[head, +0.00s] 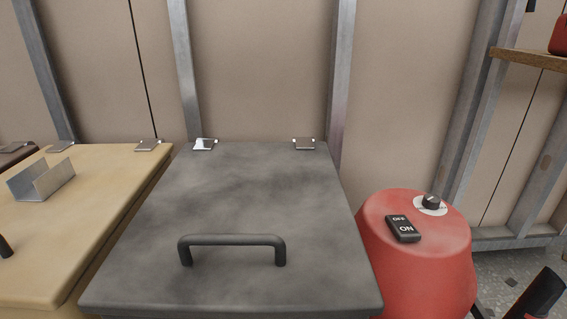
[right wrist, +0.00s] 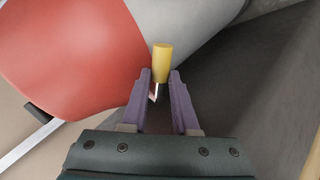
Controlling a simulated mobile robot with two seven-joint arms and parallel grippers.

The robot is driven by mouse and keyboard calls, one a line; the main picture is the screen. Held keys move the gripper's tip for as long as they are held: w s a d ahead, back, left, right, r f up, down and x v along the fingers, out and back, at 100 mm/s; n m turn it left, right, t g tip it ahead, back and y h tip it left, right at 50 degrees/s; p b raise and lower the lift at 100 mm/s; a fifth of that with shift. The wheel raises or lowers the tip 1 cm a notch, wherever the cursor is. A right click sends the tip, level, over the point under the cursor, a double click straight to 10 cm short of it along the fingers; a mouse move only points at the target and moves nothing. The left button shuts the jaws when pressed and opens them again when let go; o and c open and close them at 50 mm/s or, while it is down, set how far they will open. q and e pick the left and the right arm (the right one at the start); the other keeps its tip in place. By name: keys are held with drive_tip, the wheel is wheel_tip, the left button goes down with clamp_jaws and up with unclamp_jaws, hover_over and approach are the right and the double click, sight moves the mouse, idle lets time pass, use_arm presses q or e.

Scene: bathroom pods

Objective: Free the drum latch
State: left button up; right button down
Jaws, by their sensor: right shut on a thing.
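A red drum (head: 418,257) stands at the right in the head view, with a dark knob (head: 431,203) and a black ON/OFF switch (head: 403,229) on top. In the right wrist view, a red and pale grey rounded body (right wrist: 75,50) fills the upper left; I take it to be the drum. A yellow cylindrical handle (right wrist: 162,62) with a thin pale shaft stands at my right gripper (right wrist: 160,77). Its purple fingers are shut on this yellow handle, near its lower end. I cannot tell whether the handle is part of the latch. My left gripper is in neither view.
A dark grey hinged lid (head: 240,185) with a black bar handle (head: 232,241) lies shut left of the drum. A tan lid (head: 95,200) with a metal channel (head: 42,180) is further left. A wooden shelf (head: 530,60) is at the upper right.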

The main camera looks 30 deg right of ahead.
drive_tip(key=shift+r, duration=0.1)
idle(0.4)
drive_tip(key=c, duration=0.7)
unclamp_jaws()
drive_tip(key=p+v, duration=0.7)
drive_tip(key=v, duration=0.3)
drive_tip(key=shift+w, duration=0.1)
